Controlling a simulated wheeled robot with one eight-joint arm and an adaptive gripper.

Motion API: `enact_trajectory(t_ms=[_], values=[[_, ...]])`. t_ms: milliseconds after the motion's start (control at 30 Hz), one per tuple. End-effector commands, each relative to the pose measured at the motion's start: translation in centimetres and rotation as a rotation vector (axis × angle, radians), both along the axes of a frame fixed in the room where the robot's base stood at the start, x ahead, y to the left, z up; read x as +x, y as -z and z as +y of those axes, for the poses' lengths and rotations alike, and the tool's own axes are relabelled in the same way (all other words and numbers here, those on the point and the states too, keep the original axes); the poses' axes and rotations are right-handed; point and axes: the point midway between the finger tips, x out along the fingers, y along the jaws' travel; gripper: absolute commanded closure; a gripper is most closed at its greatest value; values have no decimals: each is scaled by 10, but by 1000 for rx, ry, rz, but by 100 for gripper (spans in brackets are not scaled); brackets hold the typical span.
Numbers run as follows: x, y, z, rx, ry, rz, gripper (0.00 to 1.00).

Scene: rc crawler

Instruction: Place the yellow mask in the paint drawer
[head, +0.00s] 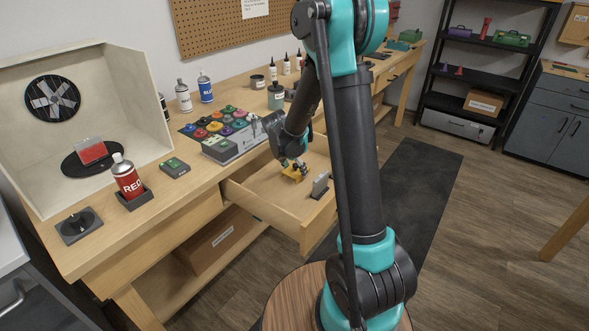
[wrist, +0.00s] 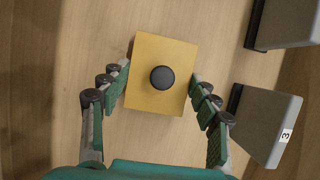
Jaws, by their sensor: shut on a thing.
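The yellow mask (head: 293,175) is inside the open paint drawer (head: 262,208), seen small in the head view. In the wrist view the yellow mask (wrist: 147,90) is a flat yellow square with a round black knob on top. My gripper (head: 292,164) points down into the drawer. In the wrist view my gripper (wrist: 161,92) has its fingers on the left and right sides of the mask, shut on it. Whether the mask touches the drawer floor I cannot tell.
A grey block (head: 320,184) stands in the drawer to the right of the mask. The wrist view shows two grey blocks at right, one marked 3 (wrist: 268,125). A paint rack (head: 225,132), a red can (head: 127,180) and a spray booth (head: 125,90) are on the bench.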

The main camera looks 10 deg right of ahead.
Motion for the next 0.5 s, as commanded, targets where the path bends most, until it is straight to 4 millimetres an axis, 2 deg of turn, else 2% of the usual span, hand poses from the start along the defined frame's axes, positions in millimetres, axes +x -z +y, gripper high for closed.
enact_trajectory(t_ms=[267, 300, 467, 500], values=[[0, 2, 0, 0, 0, 0, 61], [0, 2, 0, 0, 0, 0, 38], [0, 2, 0, 0, 0, 0, 18], [0, 2, 0, 0, 0, 0, 18]])
